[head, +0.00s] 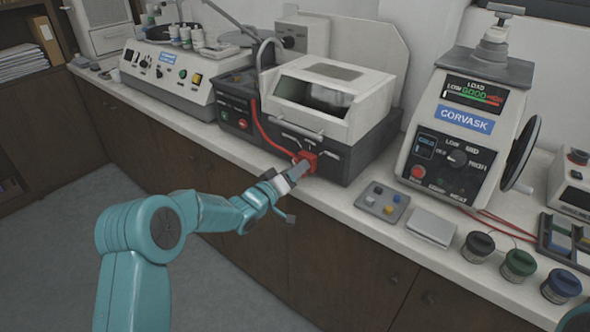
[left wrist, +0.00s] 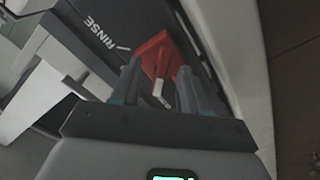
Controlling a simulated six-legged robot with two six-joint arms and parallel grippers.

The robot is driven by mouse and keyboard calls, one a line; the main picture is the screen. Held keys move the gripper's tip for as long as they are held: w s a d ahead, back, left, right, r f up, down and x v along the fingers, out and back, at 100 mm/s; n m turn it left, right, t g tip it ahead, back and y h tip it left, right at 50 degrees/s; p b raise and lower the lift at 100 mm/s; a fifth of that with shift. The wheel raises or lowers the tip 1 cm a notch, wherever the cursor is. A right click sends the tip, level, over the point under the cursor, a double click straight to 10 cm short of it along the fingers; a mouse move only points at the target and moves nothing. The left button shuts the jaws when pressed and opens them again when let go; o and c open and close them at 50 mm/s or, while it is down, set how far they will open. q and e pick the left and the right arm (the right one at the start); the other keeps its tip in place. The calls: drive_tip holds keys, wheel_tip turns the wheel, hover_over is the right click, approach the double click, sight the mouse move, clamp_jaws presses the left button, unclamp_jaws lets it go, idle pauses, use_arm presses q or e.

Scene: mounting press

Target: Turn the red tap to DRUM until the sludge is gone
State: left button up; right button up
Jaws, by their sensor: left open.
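The red tap (head: 307,160) sits low on the front of a dark-based machine with a pale hood (head: 313,97). In the left wrist view the red tap (left wrist: 160,62) shows with a thin pale pointer or lever on it. My left gripper (head: 283,180) is at the tap, and in the left wrist view its two fingers (left wrist: 157,88) stand apart, one on each side of the tap's lever. Whether they touch it I cannot tell. The word RINSE is printed beside the tap. No sludge is clearly visible. My right gripper is not in view.
A red hose (head: 262,128) runs along the machine's front left. The CORVASK press (head: 468,125) stands to the right. A small button plate (head: 382,203), a pale block (head: 431,227) and lidded jars (head: 519,263) lie along the bench's front edge.

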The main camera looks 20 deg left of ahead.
use_arm(q)
drive_tip(key=shift+w, duration=0.15)
drive_tip(key=shift+c, duration=0.3)
clamp_jaws()
drive_tip(key=shift+f, duration=0.1)
